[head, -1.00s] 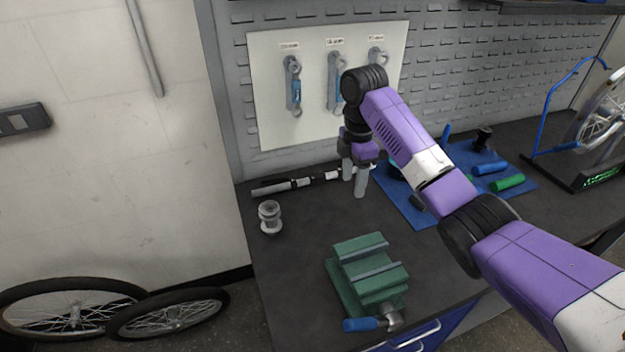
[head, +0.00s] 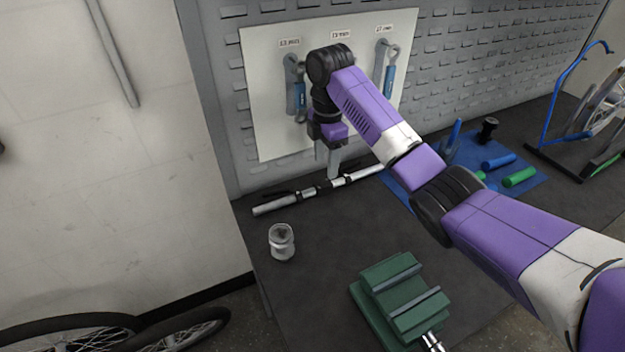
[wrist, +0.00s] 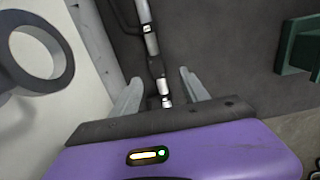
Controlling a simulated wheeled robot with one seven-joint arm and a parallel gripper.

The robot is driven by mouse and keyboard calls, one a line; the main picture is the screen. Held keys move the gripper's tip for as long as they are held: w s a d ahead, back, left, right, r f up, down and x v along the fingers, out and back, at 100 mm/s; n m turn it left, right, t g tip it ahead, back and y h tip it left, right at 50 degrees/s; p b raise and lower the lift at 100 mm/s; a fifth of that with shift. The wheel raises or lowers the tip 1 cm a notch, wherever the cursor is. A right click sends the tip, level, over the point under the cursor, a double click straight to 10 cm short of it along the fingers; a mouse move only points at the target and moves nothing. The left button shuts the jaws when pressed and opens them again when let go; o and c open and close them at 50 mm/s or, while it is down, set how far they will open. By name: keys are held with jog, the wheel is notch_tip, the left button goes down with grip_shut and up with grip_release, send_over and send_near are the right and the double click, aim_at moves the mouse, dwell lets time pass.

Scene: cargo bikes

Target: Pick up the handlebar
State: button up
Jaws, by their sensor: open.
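The handlebar (head: 275,205) is a long silver bar with black bands, lying on the dark workbench along the foot of the pegboard wall. In the head view my gripper (head: 328,165) points down over its middle and hides part of it. In the wrist view the handlebar (wrist: 152,45) runs away from me between the two fingertips of my gripper (wrist: 160,82). The fingers are apart, one on each side of the bar's line, and hold nothing. I cannot tell the exact height of the fingertips above the bar.
Wrenches (head: 297,85) hang on a white board behind my gripper. A clear jar-like cup (head: 281,242) stands in front of the bar's left end. A green vise (head: 400,300) sits nearer the front. A blue mat (head: 465,165) with tools lies right. The bench between cup and vise is clear.

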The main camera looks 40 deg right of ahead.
aim_at(325, 183)
jog(key=shift+w, duration=0.2)
jog(key=shift+w+f, duration=0.1)
jog(key=shift+f, duration=0.2)
jog(key=shift+f+b, duration=0.5)
jog(key=shift+f, duration=0.4)
jog(key=shift+d+f+p, duration=0.15)
jog(key=shift+f+p, duration=0.15)
jog(key=shift+f, duration=1.05)
jog(key=shift+d+f+p, duration=0.1)
jog(key=shift+f+p, duration=0.15)
jog(key=shift+f, duration=1.1)
jog(key=shift+c, duration=0.2)
grip_shut()
